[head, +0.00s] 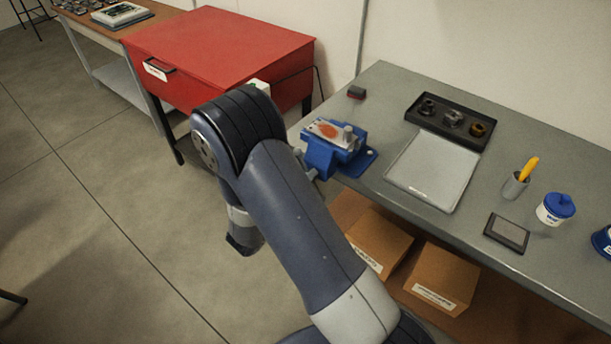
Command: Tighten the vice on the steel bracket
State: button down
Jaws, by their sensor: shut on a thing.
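The blue vice (321,157) is mounted at the left front edge of the grey workbench. The steel bracket (312,127) sits at the top of the vice, a pale metal piece with an orange-brown patch and a short grey cylinder at its right. I cannot tell how tightly the jaws hold it. Grey metal at the vice's front shows partly beside my arm; the handle cannot be made out clearly. My arm crosses in front of the vice's left side, and its wrist hangs down left of the bench. My gripper is hidden behind my arm.
Cardboard boxes (440,277) sit below. A red cabinet (220,50) stands left; floor between is clear.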

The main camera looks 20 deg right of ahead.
jog(key=shift+f, duration=0.1)
dwell(0.3)
jog(key=c, duration=1.1)
grip_release()
jog(key=shift+a, duration=0.1)
jog(key=shift+c, duration=0.2)
jog(key=shift+s+a, duration=0.1)
jog(key=b+v, duration=0.1)
jog(key=v, duration=0.9)
jog(key=shift+s+a+b, duration=0.2)
jog(key=shift+a+b, duration=0.05)
jog(key=shift+b, duration=0.15)
jog(key=shift+w+d, duration=0.1)
jog(key=p+x, duration=0.1)
jog(key=x, duration=0.9)
jog(key=shift+w+d+p, duration=0.2)
jog(key=shift+d+p, duration=0.1)
jog(key=shift+p, duration=0.1)
